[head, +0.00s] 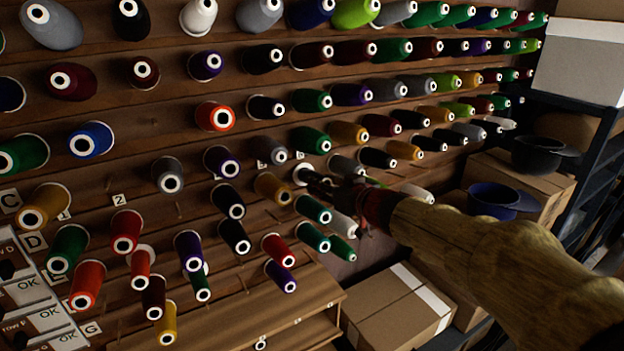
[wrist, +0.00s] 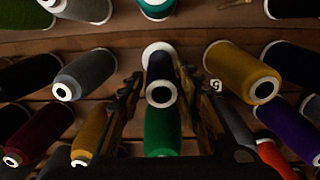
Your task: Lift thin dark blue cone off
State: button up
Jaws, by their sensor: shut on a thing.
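The thin dark blue cone (wrist: 162,75) is in the middle of the wrist view, its pale-ringed end facing the camera. A white round base (wrist: 153,49) shows behind it, near the wall. My gripper (wrist: 162,100) has one finger on each side of the cone and is shut on it. In the head view my gripper (head: 322,186) is at the wall, right of the middle, and the cone there is mostly hidden by the fingers. I cannot tell whether the cone is still on its peg.
A green cone (wrist: 162,130) sits close below the held one; a mustard cone (wrist: 242,72) is to its right and a grey cone (wrist: 86,73) to its left. Cardboard boxes (head: 398,308) and a blue pot (head: 492,200) stand at the right, by a dark shelf.

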jog(key=p+v, duration=0.5)
jog(key=v, duration=0.6)
jog(key=shift+f, duration=0.2)
dwell(0.4)
jog(key=shift+d, duration=0.1)
jog(key=s+d+r+p, duration=0.1)
jog(key=p, duration=0.1)
jog(key=s+d+r+p, duration=0.1)
jog(key=s+p, duration=0.1)
jog(key=shift+s+d+r, duration=0.1)
jog(key=shift+s+r, duration=0.1)
jog(key=shift+r, duration=0.2)
dwell(0.3)
